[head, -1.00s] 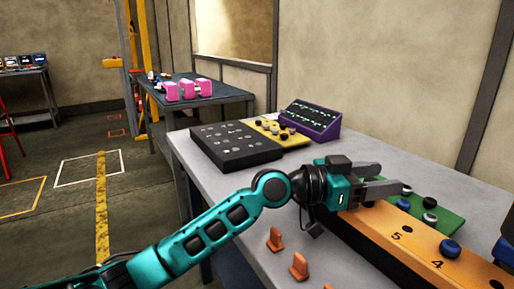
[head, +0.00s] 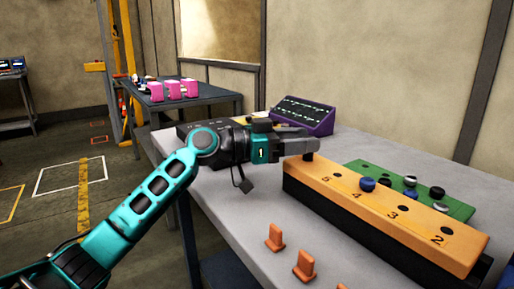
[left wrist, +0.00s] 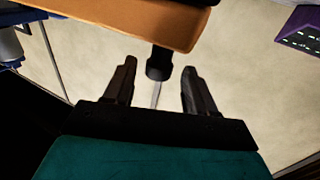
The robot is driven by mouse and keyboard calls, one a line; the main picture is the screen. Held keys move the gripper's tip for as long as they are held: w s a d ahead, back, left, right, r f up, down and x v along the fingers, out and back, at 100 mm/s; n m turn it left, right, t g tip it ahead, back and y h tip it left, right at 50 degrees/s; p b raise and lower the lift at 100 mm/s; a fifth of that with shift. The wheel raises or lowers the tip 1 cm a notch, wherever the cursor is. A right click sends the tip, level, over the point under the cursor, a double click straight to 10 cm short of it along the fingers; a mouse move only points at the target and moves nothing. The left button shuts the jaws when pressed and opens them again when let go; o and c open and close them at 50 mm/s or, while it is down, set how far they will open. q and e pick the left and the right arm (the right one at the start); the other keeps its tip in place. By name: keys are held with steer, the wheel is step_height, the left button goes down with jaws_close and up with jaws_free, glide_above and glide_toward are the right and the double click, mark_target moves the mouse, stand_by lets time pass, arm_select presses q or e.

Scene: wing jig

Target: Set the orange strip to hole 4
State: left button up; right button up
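A blue-topped knob (head: 367,184) sits at the hole beside number 4. My left gripper (head: 311,144) is above the strip's far left end. A dark knob (head: 309,157) shows just under its fingertips. In the left wrist view the two fingers (left wrist: 158,72) are apart, with a black cylinder (left wrist: 158,63) between and beyond them at the orange strip's edge (left wrist: 120,22). I see no finger touching it. My right gripper is out of view.
A green strip (head: 385,177) with black and white knobs lies behind the orange one. Orange upright pieces (head: 274,238) stand in front on the table. A purple sloped box (head: 304,115) is at the back. A far table (head: 215,98) holds pink blocks.

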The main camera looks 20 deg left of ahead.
arm_select(q)
steer(key=v, duration=0.8)
steer(key=shift+s+a, duration=0.2)
steer(key=shift+s, duration=0.1)
